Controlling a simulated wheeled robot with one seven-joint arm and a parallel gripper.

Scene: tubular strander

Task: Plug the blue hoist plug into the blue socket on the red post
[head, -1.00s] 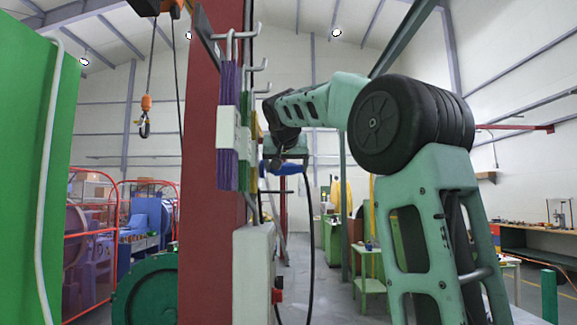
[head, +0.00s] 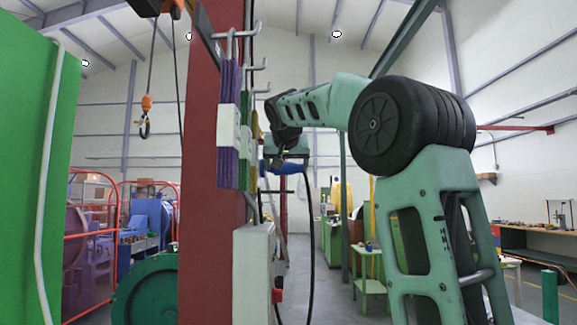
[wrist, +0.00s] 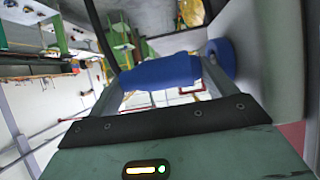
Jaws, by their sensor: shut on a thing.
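The blue hoist plug (head: 285,168) is held crosswise in my gripper (head: 283,160), to the right of the red post (head: 205,170). A black cable hangs from its right end. In the wrist view the blue plug (wrist: 160,72) lies between the two fingers of my gripper (wrist: 158,78), which is shut on it. A round blue socket (wrist: 222,56) sits on a pale surface just right of the plug, close to its right end. I cannot tell whether they touch. In the head view the socket is hidden.
Hooks (head: 245,45) with hanging purple and green strips (head: 228,130) stick out from the post, near my arm. A pale box (head: 254,270) with a red knob is below. A crane hook (head: 145,128) hangs left. Green tables (head: 370,285) stand behind; the aisle between looks free.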

